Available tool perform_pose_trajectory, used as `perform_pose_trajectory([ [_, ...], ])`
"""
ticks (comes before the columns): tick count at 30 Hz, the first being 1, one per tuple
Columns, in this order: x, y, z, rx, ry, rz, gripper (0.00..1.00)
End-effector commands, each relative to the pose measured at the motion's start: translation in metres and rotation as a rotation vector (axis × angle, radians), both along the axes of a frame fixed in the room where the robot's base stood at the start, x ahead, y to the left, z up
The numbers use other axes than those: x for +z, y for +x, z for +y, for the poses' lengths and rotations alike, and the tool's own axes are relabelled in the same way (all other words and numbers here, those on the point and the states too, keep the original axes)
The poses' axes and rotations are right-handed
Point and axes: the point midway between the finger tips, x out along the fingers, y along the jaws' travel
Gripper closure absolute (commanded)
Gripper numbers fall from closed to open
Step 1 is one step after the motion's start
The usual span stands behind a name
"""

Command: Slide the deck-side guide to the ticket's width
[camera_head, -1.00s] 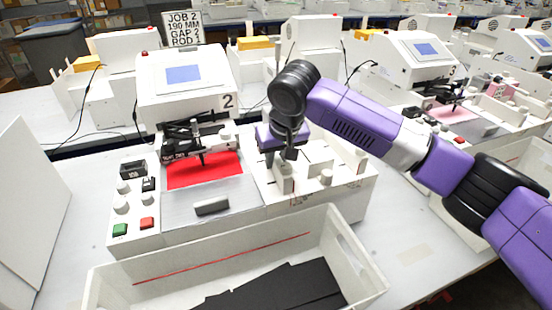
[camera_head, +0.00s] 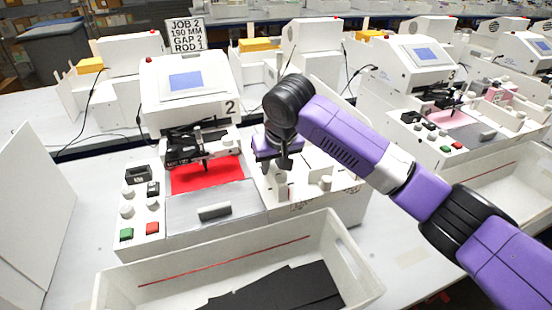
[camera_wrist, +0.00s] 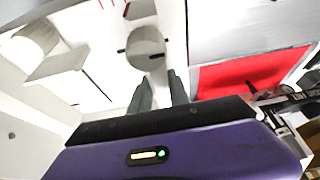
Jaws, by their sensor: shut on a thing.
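The ticket (camera_head: 187,31) is a white card behind plotter 2, reading JOB 2, 190 MM, GAP 2, ROD 1. The deck-side guide (camera_head: 280,186) is a white piece with a round knob, just right of the grey deck plate (camera_head: 180,212). My gripper (camera_head: 283,164) points down at it. In the wrist view the two dark fingers of my gripper (camera_wrist: 160,92) are shut on the guide's white part, with the round knob (camera_wrist: 146,46) just beyond them. The fingertips are partly hidden in the head view.
A red sheet (camera_head: 207,174) lies at the plotter's bed, left of the guide. Another white knob (camera_head: 325,183) stands to the right. Green and red buttons are at front left. A white bin (camera_head: 340,262) with black sheets stands in front.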

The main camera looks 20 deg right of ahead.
Motion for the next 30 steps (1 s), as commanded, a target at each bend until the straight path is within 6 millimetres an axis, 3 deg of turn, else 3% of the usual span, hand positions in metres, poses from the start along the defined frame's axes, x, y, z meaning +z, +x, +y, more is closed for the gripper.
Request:
perform_pose_trajectory([
  [1, 0.013, 0.004, 0.002, 0.000, 0.009, -0.020, 1.00],
  [2, 0.013, 0.004, 0.002, -0.001, 0.007, -0.020, 1.00],
  [20, 0.003, 0.000, -0.001, -0.013, -0.005, -0.004, 1.00],
  [21, 0.003, 0.000, -0.001, -0.013, -0.005, -0.003, 0.72],
  [23, 0.002, -0.001, -0.001, -0.013, -0.005, -0.002, 0.60],
  [24, 0.002, -0.001, -0.001, -0.013, -0.005, -0.001, 0.56],
  [30, 0.000, -0.001, -0.001, -0.014, -0.005, 0.001, 0.56],
])
